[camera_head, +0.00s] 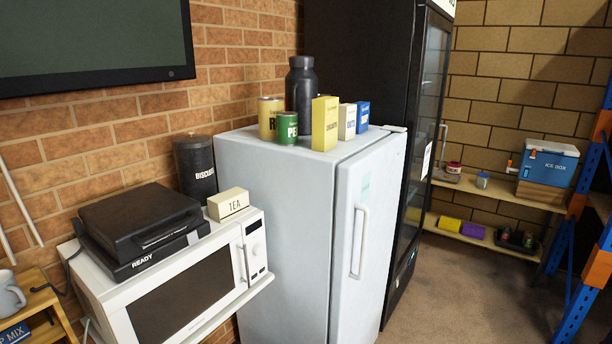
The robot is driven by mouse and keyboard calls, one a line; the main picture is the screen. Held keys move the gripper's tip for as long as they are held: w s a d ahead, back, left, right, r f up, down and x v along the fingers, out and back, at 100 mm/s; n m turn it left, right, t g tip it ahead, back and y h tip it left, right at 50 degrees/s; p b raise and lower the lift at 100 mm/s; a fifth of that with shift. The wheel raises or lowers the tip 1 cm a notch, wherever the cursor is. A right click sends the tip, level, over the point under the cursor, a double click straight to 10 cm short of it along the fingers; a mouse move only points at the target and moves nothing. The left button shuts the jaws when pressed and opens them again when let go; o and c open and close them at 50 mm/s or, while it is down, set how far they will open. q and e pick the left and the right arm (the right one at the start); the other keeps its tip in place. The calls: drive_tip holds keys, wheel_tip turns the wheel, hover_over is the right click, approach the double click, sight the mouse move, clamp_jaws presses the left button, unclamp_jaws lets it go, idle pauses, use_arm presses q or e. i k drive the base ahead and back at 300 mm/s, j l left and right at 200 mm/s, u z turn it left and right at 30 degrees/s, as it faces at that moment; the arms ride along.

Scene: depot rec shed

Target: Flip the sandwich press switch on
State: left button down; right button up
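The sandwich press (139,221) is black, with its lid shut and a handle at its front right. It sits on a black base (148,255) marked "READY" on top of the white microwave (182,306). I cannot make out a switch on the press at this size. Neither of my grippers is in view.
A "TEA" box (228,204) and a dark "BISCUITS" canister (195,167) stand right of the press. A white fridge (287,199) with cans, cartons and a black bottle (300,86) on top stands beside the microwave. Open floor (462,302) lies at the right.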

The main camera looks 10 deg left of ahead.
sight(193, 238)
drive_tip(key=u, duration=1.25)
drive_tip(key=z, duration=1.25)
drive_tip(key=k+j+u, duration=0.1)
drive_tip(key=u, duration=0.25)
drive_tip(key=k+j+u, duration=0.1)
drive_tip(key=u, duration=0.25)
drive_tip(key=k+j+u, duration=0.1)
drive_tip(key=u, duration=0.25)
